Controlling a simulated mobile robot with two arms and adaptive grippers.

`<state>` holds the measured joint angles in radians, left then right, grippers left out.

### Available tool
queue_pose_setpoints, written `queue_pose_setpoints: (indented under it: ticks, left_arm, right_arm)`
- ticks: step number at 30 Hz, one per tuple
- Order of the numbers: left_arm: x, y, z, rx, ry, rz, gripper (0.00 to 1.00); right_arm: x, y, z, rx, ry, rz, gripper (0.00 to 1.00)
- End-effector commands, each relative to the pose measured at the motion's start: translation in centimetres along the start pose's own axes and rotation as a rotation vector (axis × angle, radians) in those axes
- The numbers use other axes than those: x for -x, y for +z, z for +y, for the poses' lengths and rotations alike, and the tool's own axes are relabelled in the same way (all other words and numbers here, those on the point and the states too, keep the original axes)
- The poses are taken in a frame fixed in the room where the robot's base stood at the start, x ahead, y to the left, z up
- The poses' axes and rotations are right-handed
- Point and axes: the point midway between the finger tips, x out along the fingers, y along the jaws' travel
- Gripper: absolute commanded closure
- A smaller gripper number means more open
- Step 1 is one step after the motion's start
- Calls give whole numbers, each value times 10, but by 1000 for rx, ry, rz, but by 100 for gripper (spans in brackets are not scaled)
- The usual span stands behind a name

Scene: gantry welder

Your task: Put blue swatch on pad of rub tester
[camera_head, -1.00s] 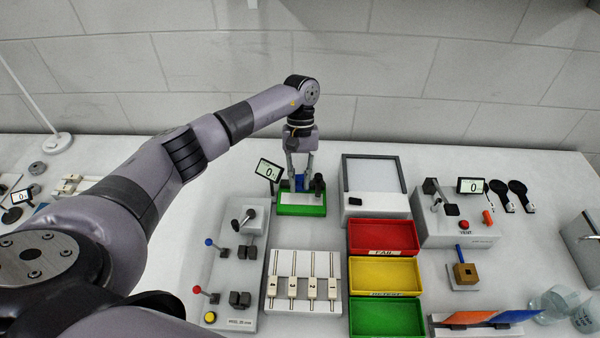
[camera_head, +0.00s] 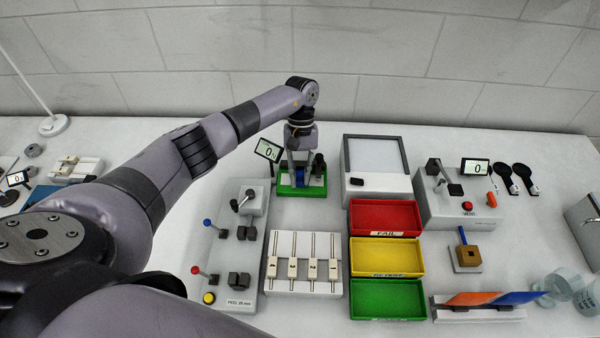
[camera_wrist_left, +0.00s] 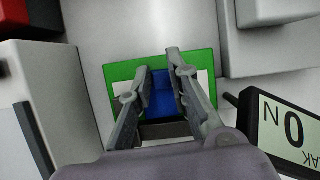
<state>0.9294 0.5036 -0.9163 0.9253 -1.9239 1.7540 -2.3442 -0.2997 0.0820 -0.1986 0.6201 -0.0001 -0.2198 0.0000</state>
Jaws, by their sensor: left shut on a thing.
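The rub tester (camera_head: 317,191) has a green base and a small display (camera_head: 268,150) reading 0. It stands at the back middle of the table. My left gripper (camera_head: 302,176) points down over its base, with the fingers low at the pad area. In the left wrist view, the gripper (camera_wrist_left: 158,62) is shut on the blue swatch (camera_wrist_left: 162,102), which shows between the fingers above the green base (camera_wrist_left: 122,72). Whether the swatch touches the pad cannot be told. The pad is mostly hidden by fingers and swatch. My right gripper is not in view.
A lightbox-like panel (camera_head: 375,155) stands close right of the tester. Red (camera_head: 385,216), yellow (camera_head: 387,256) and green (camera_head: 388,299) trays line the middle. A grey peel fixture (camera_head: 243,262) and a rack of white sliders (camera_head: 304,264) lie in front.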

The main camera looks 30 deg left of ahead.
Motion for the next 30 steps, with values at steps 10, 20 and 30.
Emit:
queue_pose_setpoints:
  ticks: [10, 20, 30]
  left_arm:
    - [-1, 0, 0, -1, 0, 0, 100]
    - [-1, 0, 0, 0, -1, 0, 63]
    - [0, 0, 0, 0, 0, 0, 60]
  right_arm:
    - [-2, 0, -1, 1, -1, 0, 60]
    - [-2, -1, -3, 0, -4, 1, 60]
    - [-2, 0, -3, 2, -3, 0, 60]
